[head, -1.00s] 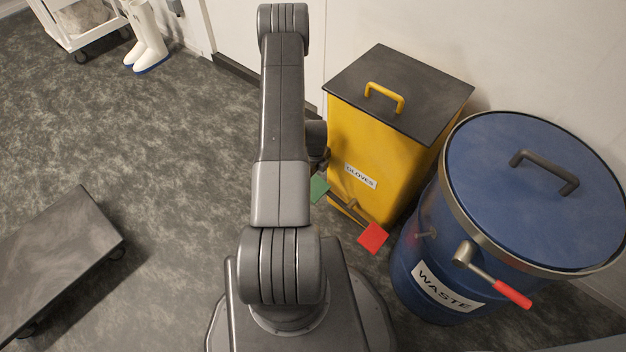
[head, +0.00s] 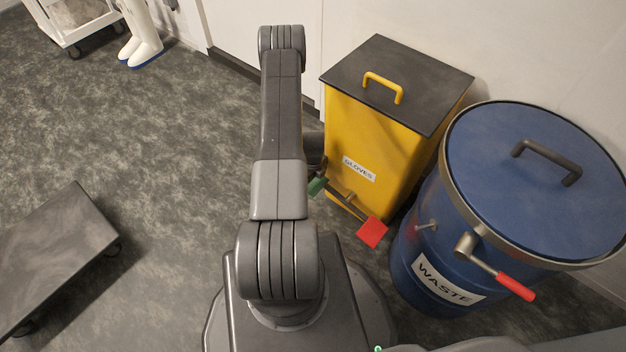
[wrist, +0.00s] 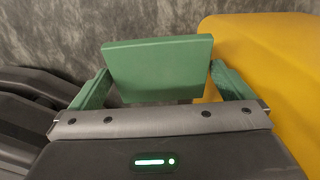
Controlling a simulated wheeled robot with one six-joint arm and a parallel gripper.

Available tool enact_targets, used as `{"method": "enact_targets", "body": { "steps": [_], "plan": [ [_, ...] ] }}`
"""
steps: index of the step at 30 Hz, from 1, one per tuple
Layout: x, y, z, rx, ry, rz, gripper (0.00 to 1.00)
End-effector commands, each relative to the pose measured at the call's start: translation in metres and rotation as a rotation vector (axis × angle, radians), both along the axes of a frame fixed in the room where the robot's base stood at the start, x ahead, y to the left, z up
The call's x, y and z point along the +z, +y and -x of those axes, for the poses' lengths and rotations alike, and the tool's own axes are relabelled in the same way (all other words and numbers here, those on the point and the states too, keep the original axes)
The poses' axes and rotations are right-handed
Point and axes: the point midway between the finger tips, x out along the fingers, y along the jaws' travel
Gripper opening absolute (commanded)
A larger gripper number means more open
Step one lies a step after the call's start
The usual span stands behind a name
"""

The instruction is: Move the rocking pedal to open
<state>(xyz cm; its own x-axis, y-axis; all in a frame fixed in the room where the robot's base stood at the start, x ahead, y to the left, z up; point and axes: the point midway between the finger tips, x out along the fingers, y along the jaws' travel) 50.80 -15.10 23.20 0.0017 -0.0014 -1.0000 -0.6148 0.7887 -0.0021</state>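The rocking pedal is a bar low at the front of the yellow GLOVES bin (head: 385,140). It has a green plate (head: 317,186) at its left end and a red plate (head: 372,232) at its right end. In the wrist view the green plate (wrist: 158,65) fills the space ahead of my gripper (wrist: 159,72). The two green-tinted fingers stand apart, one at each side of the plate. I cannot tell whether they touch it. In the head view my arm hides the gripper almost wholly.
A blue WASTE drum (head: 530,190) with a red-gripped lever (head: 515,287) stands right of the bin. A low dark platform (head: 55,250) is on the left. White boots (head: 140,45) and a white cart (head: 75,20) are at the back left.

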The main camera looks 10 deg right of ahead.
Motion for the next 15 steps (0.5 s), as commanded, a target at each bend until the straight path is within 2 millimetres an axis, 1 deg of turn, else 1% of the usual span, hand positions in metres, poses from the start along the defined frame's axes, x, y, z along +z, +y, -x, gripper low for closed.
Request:
{"method": "enact_targets", "body": {
  "steps": [1,5,6,7,8,11,15],
  "plan": [
    [0.0001,0.0000,0.0000,0.000,0.000,0.000,0.92],
    [0.0002,0.0000,0.0001,0.000,0.000,0.000,0.67],
    [0.0002,0.0000,0.0001,0.000,0.000,0.000,0.59],
    [0.0003,0.0000,0.0001,0.000,0.000,0.000,0.53],
    [0.0003,0.0000,0.0001,0.000,0.000,0.000,0.50],
    [-0.0008,0.0001,0.0000,0.001,0.000,0.000,0.50],
    [-0.0078,0.0012,-0.0015,0.001,0.001,-0.001,0.50]
  ]
}}
